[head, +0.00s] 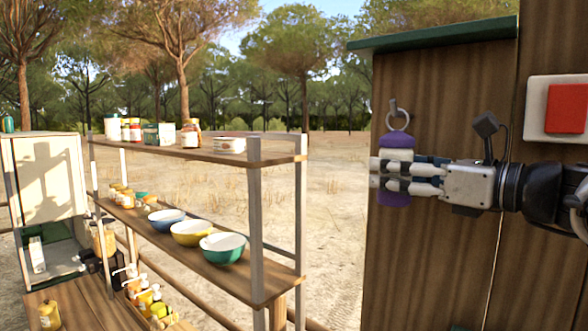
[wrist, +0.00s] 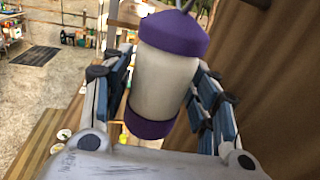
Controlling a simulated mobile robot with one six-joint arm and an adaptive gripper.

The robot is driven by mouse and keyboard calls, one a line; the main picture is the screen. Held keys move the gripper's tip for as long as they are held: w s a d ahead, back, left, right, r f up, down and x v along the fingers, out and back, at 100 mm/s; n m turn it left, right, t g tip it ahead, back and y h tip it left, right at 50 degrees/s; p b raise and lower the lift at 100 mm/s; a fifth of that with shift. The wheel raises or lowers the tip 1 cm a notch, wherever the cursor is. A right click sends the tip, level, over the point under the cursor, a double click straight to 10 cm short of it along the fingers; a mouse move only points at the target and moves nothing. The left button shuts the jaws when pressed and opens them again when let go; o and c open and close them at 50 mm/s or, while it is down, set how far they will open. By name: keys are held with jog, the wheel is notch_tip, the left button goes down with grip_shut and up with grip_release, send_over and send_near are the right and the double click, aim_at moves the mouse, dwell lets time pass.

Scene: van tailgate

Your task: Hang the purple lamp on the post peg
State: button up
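The purple lamp (head: 397,142) has purple ends and a pale white body, with a metal ring on top. It hangs upright in front of the wooden post (head: 440,100) in the head view. It also fills the middle of the wrist view (wrist: 165,85). My gripper (head: 385,174) has its fingers on both sides of the pale body and appears closed on it; its fingers also show in the wrist view (wrist: 165,92). The small grey peg (head: 393,104) is at the ring's top. The ring overlaps the peg, but I cannot tell whether it is around it or in front.
A green ledge (head: 435,36) tops the post panel above the peg. A red-and-white box (head: 560,108) is on the wood to the right. A shelf rack (head: 255,205) with bowls and jars stands to the left, with open ground between it and the post.

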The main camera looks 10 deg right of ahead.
jog(key=shift+o, duration=1.4)
